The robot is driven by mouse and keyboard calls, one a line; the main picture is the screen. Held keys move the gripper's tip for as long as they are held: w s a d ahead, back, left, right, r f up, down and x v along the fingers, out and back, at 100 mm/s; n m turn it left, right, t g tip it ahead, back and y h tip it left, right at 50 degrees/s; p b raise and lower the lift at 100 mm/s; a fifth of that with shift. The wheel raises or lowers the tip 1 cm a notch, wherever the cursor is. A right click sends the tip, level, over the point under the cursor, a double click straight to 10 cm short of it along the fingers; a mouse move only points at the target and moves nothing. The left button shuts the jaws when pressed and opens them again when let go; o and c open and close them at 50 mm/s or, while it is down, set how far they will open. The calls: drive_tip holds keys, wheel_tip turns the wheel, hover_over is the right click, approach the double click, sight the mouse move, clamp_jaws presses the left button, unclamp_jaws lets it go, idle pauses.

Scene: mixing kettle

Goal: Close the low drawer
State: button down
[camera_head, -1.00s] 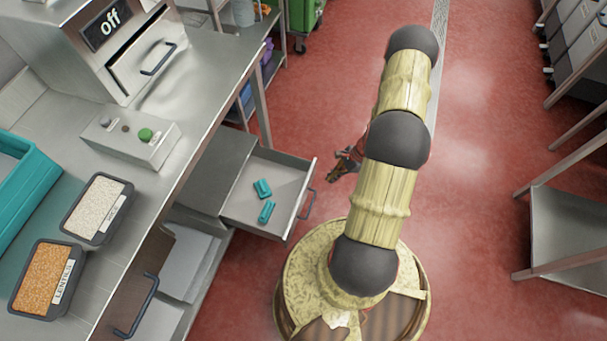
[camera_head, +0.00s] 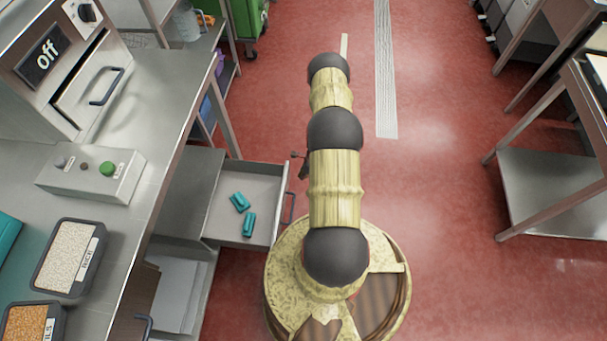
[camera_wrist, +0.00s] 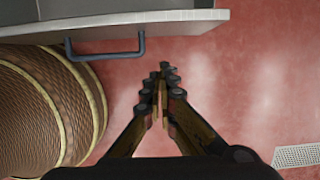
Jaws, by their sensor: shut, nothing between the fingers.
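The low drawer (camera_head: 262,190) under the steel counter is pulled out and holds two teal items (camera_head: 244,213). Its front panel and dark handle (camera_head: 288,208) face my base. In the wrist view the drawer front (camera_wrist: 190,18) runs along the top, with the handle (camera_wrist: 106,50) at upper left. My gripper (camera_wrist: 163,72) is shut and empty, to the right of the handle and apart from it, over the red floor. In the head view my gripper (camera_head: 302,165) is mostly hidden behind my arm, close to the drawer's front.
The counter (camera_head: 150,175) carries a control box (camera_head: 92,175), a machine marked off (camera_head: 70,75) and ingredient trays (camera_head: 70,257). A shelf table (camera_head: 550,195) stands at right. The red floor between is clear.

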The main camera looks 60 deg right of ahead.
drive_tip(key=w+a+f+b, duration=0.2)
drive_tip(key=w+f, duration=0.2)
drive_tip(key=shift+w+a, duration=0.15)
drive_tip(key=shift+w, duration=0.1)
idle(0.3)
